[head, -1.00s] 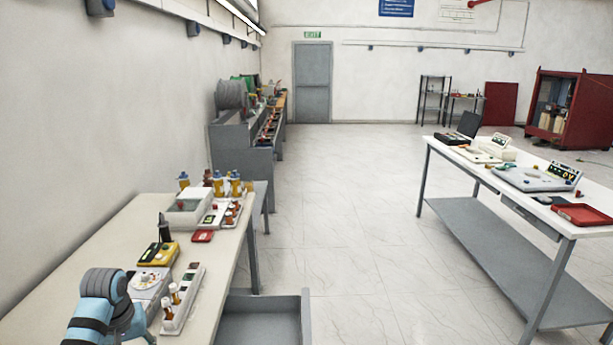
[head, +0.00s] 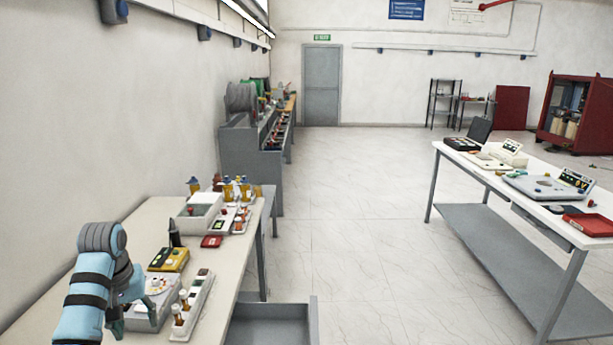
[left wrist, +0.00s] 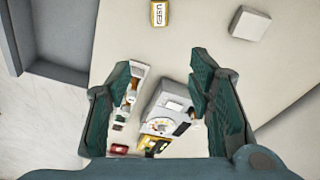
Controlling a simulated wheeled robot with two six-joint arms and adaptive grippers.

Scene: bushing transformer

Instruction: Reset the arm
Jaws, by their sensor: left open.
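My left arm comes in at the lower left of the head view, above the near-left workbench (head: 40,290). My left gripper (head: 136,312) is open, with its teal fingers apart and pointing down. In the left wrist view its open fingers (left wrist: 162,75) frame the bench top, with nothing held between them. Below and beyond them are a grey device with a round dial (left wrist: 160,122) and a white strip with brown-and-white posts (left wrist: 131,95). In the head view the dial device (head: 150,310) is partly behind the gripper. My right gripper is not in view.
The white strip (head: 194,305), a yellow meter (head: 170,259) and a grey box (head: 192,217) stand along the bench. An open grey drawer (head: 270,322) juts out at its right. A white table (head: 560,220) stands at the right. The floor between is clear.

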